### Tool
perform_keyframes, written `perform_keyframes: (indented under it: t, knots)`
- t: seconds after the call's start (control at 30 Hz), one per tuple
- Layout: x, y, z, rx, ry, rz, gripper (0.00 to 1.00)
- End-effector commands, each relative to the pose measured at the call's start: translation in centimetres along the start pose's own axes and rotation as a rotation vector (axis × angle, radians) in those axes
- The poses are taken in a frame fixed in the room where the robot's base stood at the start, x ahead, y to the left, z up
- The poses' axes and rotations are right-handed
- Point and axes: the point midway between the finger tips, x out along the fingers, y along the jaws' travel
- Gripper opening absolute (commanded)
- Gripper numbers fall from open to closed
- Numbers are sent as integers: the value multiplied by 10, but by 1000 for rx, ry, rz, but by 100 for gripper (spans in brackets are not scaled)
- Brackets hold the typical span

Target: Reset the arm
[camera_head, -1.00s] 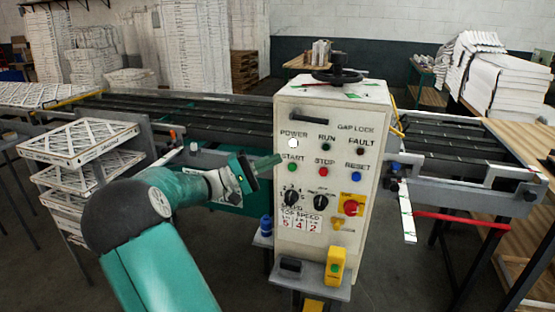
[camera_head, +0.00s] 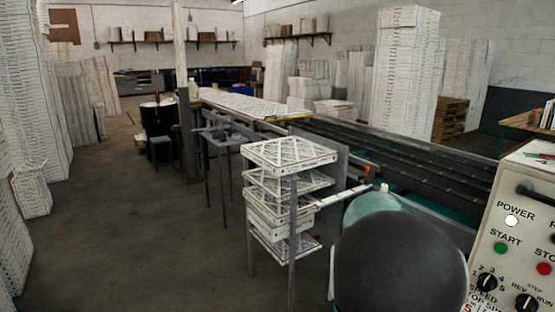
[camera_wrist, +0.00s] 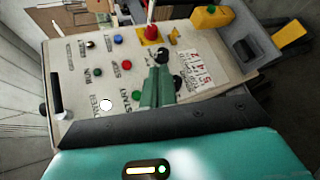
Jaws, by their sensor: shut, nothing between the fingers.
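My gripper (camera_wrist: 159,72) shows in the wrist view as two green fingers. They are shut together with nothing between them. They point toward the face of the control box (camera_wrist: 75,95), over its buttons and knobs; I cannot tell the exact gap. In the head view the control box (camera_head: 510,240) is cut off at the right edge. My arm's dark, rounded joint and a teal part show at the bottom there, and the gripper itself is hidden.
A rack (camera_head: 293,225) of boxed filters stands left of my arm. A long conveyor (camera_head: 400,150) runs behind it. Tall filter stacks (camera_head: 405,75) stand at the back. Open floor (camera_head: 150,240) lies on the left.

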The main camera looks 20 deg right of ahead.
Motion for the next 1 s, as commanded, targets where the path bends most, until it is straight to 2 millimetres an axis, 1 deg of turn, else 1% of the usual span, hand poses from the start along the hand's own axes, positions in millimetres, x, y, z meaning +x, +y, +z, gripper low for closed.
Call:
perform_keyframes:
  t: [0.03,0.1,0.17,0.3,0.37,0.4,0.47,0.5,0.57,0.6,0.67,0.7,0.8,0.83,0.9,1.0]
  knots:
    - [-13,-12,9,-13,49,-90,0]
    - [-32,-32,21,-39,117,-211,0]
    - [-50,-48,32,-62,177,-309,0]
    - [-96,-81,64,-116,327,-523,0]
    - [-117,-94,80,-139,394,-607,0]
    - [-131,-101,91,-154,440,-662,0]
    - [-151,-111,109,-176,509,-738,0]
    - [-164,-118,121,-191,555,-788,0]
    - [-183,-126,141,-212,625,-858,0]
    - [-194,-132,154,-224,671,-902,0]
    - [-212,-139,175,-242,741,-966,0]
    - [-222,-144,189,-254,785,-1005,0]
    - [-242,-153,219,-276,884,-1085,0]
    - [-246,-155,226,-280,907,-1105,0]
    - [-254,-159,240,-289,950,-1139,0]
    - [-260,-162,250,-294,983,-1165,0]
